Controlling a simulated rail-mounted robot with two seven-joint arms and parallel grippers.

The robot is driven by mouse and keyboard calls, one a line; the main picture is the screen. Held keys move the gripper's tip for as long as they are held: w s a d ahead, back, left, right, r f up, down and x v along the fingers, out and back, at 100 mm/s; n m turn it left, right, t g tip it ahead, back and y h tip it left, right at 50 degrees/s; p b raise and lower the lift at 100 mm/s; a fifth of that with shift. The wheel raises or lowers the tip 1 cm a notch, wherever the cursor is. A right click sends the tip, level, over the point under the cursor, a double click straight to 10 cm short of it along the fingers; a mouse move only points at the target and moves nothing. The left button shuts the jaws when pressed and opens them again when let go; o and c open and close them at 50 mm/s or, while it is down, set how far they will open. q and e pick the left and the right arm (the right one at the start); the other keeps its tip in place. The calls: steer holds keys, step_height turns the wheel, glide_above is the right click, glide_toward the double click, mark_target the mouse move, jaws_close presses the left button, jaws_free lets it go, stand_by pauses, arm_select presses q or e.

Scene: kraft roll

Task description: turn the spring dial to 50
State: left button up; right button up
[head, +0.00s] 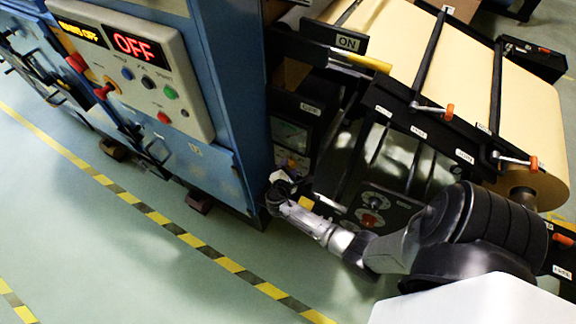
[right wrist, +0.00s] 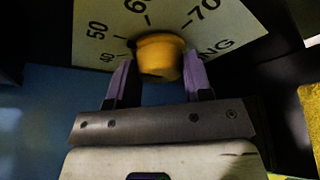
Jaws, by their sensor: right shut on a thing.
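The spring dial's yellow knob (right wrist: 158,56) shows in the right wrist view on a pale scale plate (right wrist: 100,22) with 40, 50, 60 and 70 printed around it. My right gripper (right wrist: 159,70) is shut on the knob, one purple finger on each side. A dark mark lies just left of the knob, but I cannot tell for sure which number the knob points to. In the head view my right gripper (head: 278,190) is at the blue machine's lower right corner, and the knob is hidden there. My left gripper is not in view.
A control panel (head: 140,70) with a red OFF display and several buttons is on the blue cabinet at upper left. The kraft paper roll (head: 530,185) and its black frame with orange-handled levers stand at right. The green floor with striped tape is clear at lower left.

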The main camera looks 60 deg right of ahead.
stand_by(0.3)
steer(key=o, duration=0.9)
steer(key=shift+s+a+r, duration=0.1)
steer(key=shift+a+r, duration=0.05)
steer(key=shift+a, duration=0.25)
steer(key=p+v, duration=0.2)
steer(key=v, duration=1.1)
